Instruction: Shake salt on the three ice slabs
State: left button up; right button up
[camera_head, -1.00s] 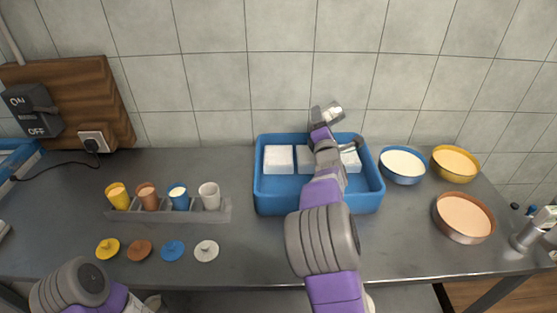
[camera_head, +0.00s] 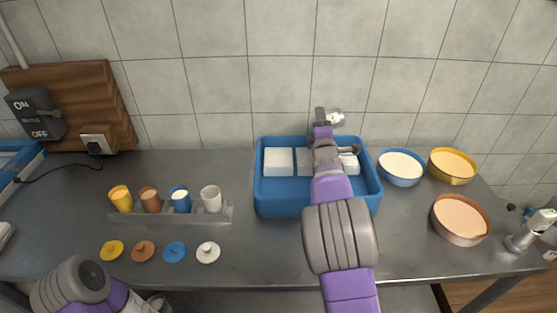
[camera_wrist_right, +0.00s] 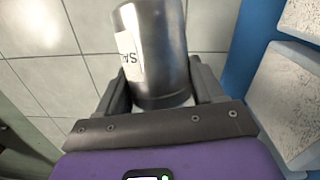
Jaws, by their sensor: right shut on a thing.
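Three white ice slabs, the left slab (camera_head: 279,161), the middle slab (camera_head: 304,161) and the right slab (camera_head: 349,163), lie in a row in a blue tray (camera_head: 283,203). My right arm partly covers the middle and right ones. My right gripper (camera_head: 323,118) is shut on a metal salt shaker (camera_head: 336,117), held tipped above the back of the tray. In the right wrist view, the shaker (camera_wrist_right: 158,55) sits between the fingers with part of its label showing. Slabs show at the right edge, one with a speckled top (camera_wrist_right: 301,18). My left gripper is out of view.
Blue (camera_head: 402,168), yellow (camera_head: 453,166) and brown (camera_head: 460,218) bowls stand right of the tray. A rack (camera_head: 171,216) with several cups and loose lids (camera_head: 174,252) is at left. A metal container (camera_head: 531,232) stands far right. The tiled wall is close behind.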

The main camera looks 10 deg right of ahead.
jog(key=shift+r+m+g+y+p, duration=0.2)
jog(key=shift+m+p, duration=0.25)
jog(key=shift+m, duration=0.4)
jog(key=shift+r+m+g+y+p, duration=0.1)
jog(key=shift+r+m+g+p, duration=0.25)
jog(key=shift+m, duration=0.5)
jog(key=shift+f+m, duration=0.15)
jog(key=shift+m, duration=0.15)
jog(key=shift+r+m+p, duration=0.2)
jog(key=shift+m+p, duration=0.25)
jog(key=shift+m, duration=0.15)
jog(key=shift+d+r+m+g+y, duration=0.2)
jog(key=shift+m+g+y, duration=0.15)
jog(key=shift+m, duration=0.55)
jog(key=shift+r+m+y, duration=0.1)
jog(key=shift+m+y, duration=0.15)
jog(key=shift+m, duration=0.45)
jog(key=shift+m+g+y, duration=0.4)
jog(key=shift+m, duration=0.5)
jog(key=shift+a+r+m, duration=0.1)
jog(key=shift+a+m, duration=0.05)
jog(key=shift+m, duration=0.35)
